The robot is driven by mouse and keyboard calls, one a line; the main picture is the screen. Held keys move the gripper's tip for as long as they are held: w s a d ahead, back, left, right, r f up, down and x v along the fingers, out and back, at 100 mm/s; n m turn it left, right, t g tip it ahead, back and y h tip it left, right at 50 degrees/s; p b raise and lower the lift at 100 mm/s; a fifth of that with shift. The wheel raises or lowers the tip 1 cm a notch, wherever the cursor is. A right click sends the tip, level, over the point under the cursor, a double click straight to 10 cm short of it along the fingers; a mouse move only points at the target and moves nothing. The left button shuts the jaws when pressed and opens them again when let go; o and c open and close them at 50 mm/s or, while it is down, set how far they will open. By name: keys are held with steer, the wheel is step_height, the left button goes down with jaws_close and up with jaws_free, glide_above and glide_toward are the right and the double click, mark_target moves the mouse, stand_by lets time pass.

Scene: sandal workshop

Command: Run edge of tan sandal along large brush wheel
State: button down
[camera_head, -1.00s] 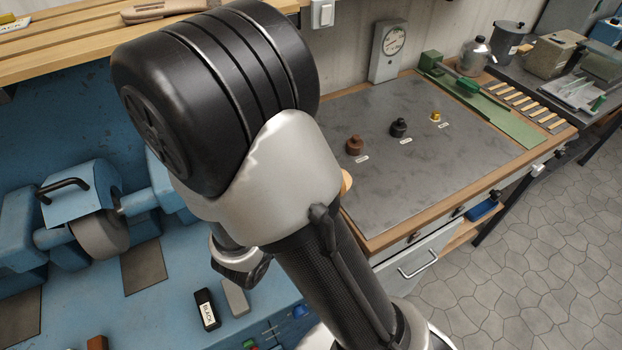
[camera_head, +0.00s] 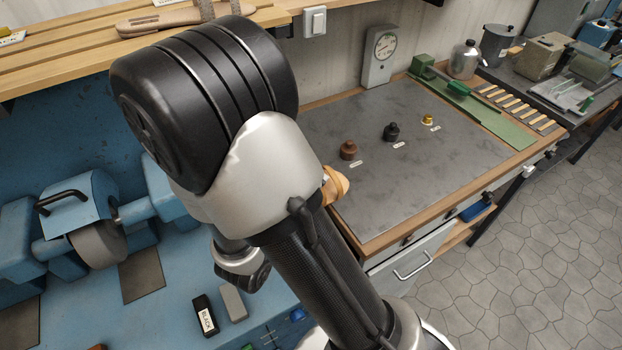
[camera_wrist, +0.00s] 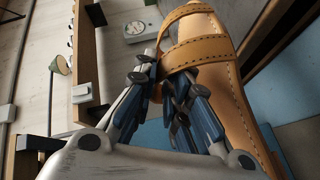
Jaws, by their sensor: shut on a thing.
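In the wrist view my gripper (camera_wrist: 160,85) is shut on the tan sandal (camera_wrist: 235,88), a leather sandal with stitched straps. Its fingers are at the straps, and the sole runs along the right of the fingers. In the head view my arm hides the gripper and most of the sandal; only a tan end of it (camera_head: 337,185) shows right of the arm, apparently above the grey bench top. A blue machine with a grey wheel (camera_head: 98,245) stands at the left. I cannot tell whether this wheel is the large brush wheel.
A black block labelled BLACK (camera_head: 205,316) and a grey block (camera_head: 233,303) lie on the blue bench below my arm. A wooden shelf (camera_head: 60,62) hangs at upper left. Small brown, black and yellow pieces stand on the grey bench top (camera_head: 430,170), which has clear room.

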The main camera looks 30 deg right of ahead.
steer(key=shift+d+p, duration=0.55)
steer(key=shift+p, duration=0.55)
stand_by(0.5)
steer(key=shift+s+p, duration=0.4)
steer(key=shift+p, duration=0.6)
stand_by(0.6)
steer(key=shift+s+f+p, duration=0.15)
steer(key=shift+s+p, duration=0.15)
steer(key=shift+p, duration=0.2)
steer(key=shift+s, duration=0.1)
steer(key=shift+s+f+p, duration=0.25)
steer(key=shift+s+p, duration=0.7)
steer(key=shift+p, duration=0.15)
steer(key=shift+s+f+p, duration=0.3)
steer(key=shift+s+p, duration=0.65)
steer(key=shift+p, duration=0.15)
steer(key=shift+s+f+p, duration=0.25)
steer(key=shift+s+p, duration=0.7)
steer(key=shift+p, duration=0.15)
